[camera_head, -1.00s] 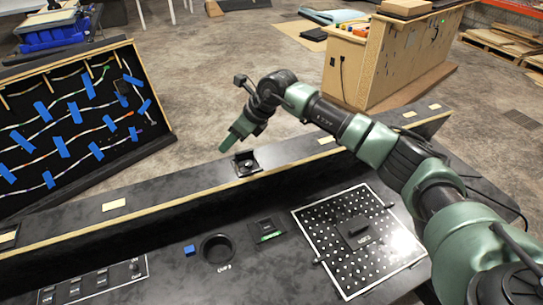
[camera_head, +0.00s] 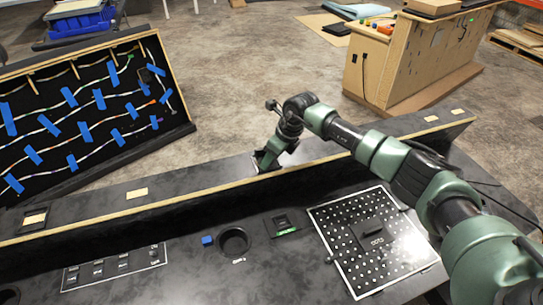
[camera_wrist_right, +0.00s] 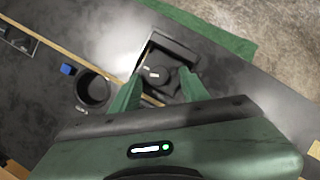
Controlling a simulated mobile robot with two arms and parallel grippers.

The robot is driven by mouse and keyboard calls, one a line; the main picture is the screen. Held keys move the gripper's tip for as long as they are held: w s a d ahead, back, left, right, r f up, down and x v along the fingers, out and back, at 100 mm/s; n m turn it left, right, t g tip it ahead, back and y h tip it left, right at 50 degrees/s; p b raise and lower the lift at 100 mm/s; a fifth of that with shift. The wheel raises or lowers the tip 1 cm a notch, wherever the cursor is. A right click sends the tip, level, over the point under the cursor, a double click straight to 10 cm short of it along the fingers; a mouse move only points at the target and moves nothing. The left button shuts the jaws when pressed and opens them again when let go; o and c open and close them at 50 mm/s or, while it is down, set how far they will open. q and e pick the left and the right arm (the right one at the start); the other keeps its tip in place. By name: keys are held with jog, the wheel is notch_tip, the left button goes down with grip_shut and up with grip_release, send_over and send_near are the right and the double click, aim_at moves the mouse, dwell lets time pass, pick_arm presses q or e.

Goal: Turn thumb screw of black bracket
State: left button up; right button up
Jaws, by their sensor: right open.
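The black bracket (camera_wrist_right: 172,47) sits on the raised ledge, with its dark round thumb screw (camera_wrist_right: 158,75) facing my right wrist camera. My right gripper (camera_wrist_right: 160,80) is open, with one green finger on each side of the thumb screw. I cannot tell whether either finger touches the screw. In the head view my right gripper (camera_head: 266,163) is down at the bracket and hides most of it. My left gripper is not in view.
A wood-edged ledge (camera_head: 205,189) runs across the console. A board with cables and blue tape (camera_head: 90,110) stands behind at left.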

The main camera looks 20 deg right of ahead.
grip_shut()
jog(key=shift+s+a+m+h, duration=0.1)
jog(key=shift+m+h, duration=0.3)
jog(key=shift+m, duration=0.8)
jog(key=shift+a+m+t+h+b, duration=0.1)
jog(key=shift+m+t+h+b, duration=0.25)
jog(key=shift+m, duration=0.85)
grip_release()
jog(key=shift+r, duration=0.1)
jog(key=b+v, duration=0.2)
jog(key=v, duration=0.5)
jog(key=shift+s+r, duration=0.15)
jog(key=shift+r, duration=0.15)
